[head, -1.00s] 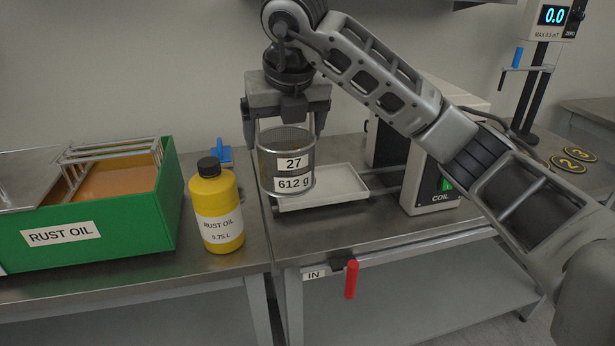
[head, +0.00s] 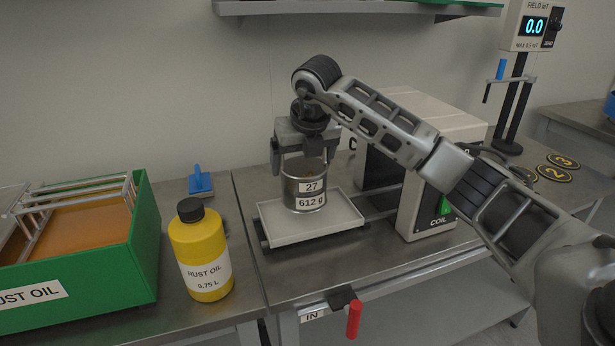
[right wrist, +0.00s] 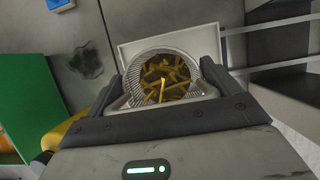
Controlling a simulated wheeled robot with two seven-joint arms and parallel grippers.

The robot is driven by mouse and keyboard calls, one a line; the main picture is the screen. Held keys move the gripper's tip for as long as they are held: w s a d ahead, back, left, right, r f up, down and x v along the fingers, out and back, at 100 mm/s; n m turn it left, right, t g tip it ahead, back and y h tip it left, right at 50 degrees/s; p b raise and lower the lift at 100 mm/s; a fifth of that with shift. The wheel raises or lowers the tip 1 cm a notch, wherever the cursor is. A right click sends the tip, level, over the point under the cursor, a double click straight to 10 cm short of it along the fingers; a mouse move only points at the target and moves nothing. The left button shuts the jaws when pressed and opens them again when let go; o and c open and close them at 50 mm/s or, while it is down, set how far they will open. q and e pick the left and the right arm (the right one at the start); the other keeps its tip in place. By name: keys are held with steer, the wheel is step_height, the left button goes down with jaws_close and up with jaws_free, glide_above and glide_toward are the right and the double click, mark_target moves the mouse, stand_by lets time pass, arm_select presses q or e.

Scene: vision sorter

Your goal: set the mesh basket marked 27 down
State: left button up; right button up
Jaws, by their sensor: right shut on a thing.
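The mesh basket marked 27 (head: 304,190) is a grey cylinder with labels "27" and "612 g". It is upright over the middle of a pale shallow tray (head: 268,232), with its bottom at or just above the tray floor; I cannot tell if it touches. My right gripper (head: 303,160) is above the basket and shut on it. In the right wrist view the basket (right wrist: 193,62) sits between the fingers and holds many brass-coloured slim pieces. The tray (right wrist: 130,50) shows behind it. My left gripper is not in view.
The coil unit (head: 425,205) stands right of the tray, with rails leading towards it. A yellow rust oil bottle (head: 203,250) and a green rust oil tank (head: 110,290) stand on the left. A red handle (head: 353,320) marked IN hangs at the front edge.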

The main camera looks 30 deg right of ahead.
steer(key=shift+w+d+f, duration=0.2)
steer(key=shift+d+f, duration=0.25)
steer(key=f, duration=0.4)
steer(key=shift+w+d+p, duration=0.15)
steer(key=shift+d+p, duration=0.15)
steer(key=shift+d, duration=0.05)
steer(key=o, duration=1.2)
steer(key=shift+f, duration=0.15)
steer(key=v, duration=1.2)
